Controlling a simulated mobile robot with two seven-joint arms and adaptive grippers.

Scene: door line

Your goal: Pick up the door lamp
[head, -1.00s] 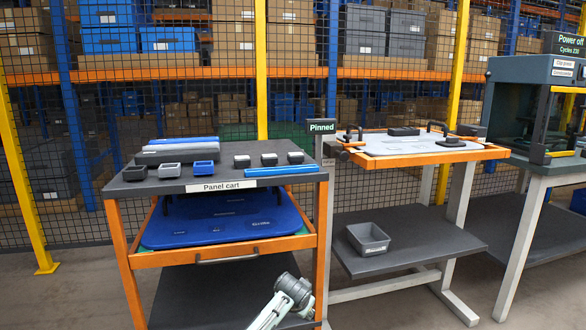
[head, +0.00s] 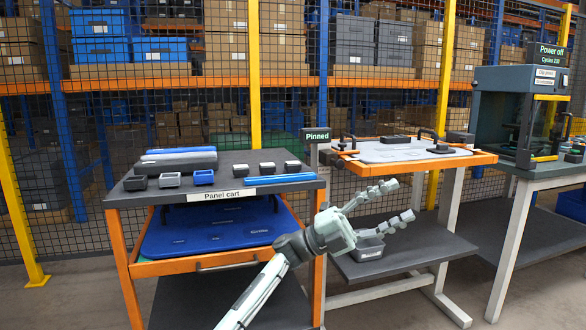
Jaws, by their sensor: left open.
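I cannot tell for certain which thing is the door lamp. Three small dark blocks with pale tops stand in a row on the panel cart (head: 135,197): left block (head: 240,170), middle block (head: 267,168) and right block (head: 292,166). My left gripper (head: 397,201) is open, with its two fingers spread toward the right and nothing between them. In the picture it is right of the cart, in front of the pinned bench (head: 415,161). Its lower finger partly hides a grey bin (head: 368,252) on the bench's lower shelf. My right gripper is not in view.
The cart top also holds three small bins (head: 169,180), blue and grey rolls (head: 178,160) and a blue bar (head: 285,178). A blue panel (head: 215,232) lies on its shelf below. A sign post reading Pinned (head: 315,135) stands between cart and bench.

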